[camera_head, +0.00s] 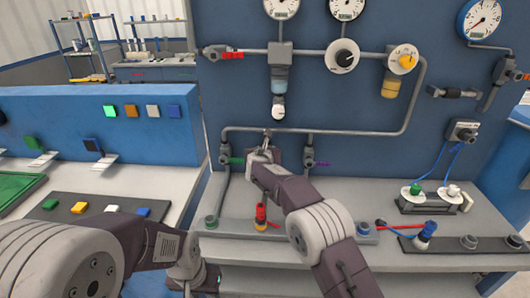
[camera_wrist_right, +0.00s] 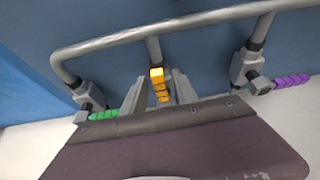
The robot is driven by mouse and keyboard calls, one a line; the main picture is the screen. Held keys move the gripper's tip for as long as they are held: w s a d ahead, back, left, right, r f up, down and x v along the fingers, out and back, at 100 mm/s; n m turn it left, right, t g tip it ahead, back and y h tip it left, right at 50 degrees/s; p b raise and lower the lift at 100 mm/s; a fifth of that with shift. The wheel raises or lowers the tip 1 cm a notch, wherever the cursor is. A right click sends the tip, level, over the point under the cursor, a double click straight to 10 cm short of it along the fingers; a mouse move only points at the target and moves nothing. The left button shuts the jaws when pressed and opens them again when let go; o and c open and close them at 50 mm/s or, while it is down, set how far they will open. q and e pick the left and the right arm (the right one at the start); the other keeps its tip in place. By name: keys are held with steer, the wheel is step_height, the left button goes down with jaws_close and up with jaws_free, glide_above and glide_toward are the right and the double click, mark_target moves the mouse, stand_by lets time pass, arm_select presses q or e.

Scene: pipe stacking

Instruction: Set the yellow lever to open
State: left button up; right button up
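The yellow lever (camera_wrist_right: 157,84) shows in the right wrist view below a pipe branch, pointing towards the camera. My right gripper (camera_wrist_right: 158,92) has its fingers apart, one on each side of the lever. Whether either finger touches it cannot be told. In the head view my right gripper (camera_head: 266,143) is at the middle of the lower pipe and hides the yellow lever. My left gripper's fingers cannot be made out; its wrist (camera_head: 190,265) is low at the bottom, away from the pipes.
A green lever (camera_head: 236,161) is left of my right gripper and a purple lever (camera_head: 323,164) is right of it. A red and yellow item (camera_head: 260,216) stands on the bench below. Knobs and gauges (camera_head: 281,7) are higher on the blue panel.

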steer(key=b+v, duration=0.2)
steer(key=v, duration=0.6)
steer(key=shift+s, duration=0.35)
steer(key=shift+r, duration=0.1)
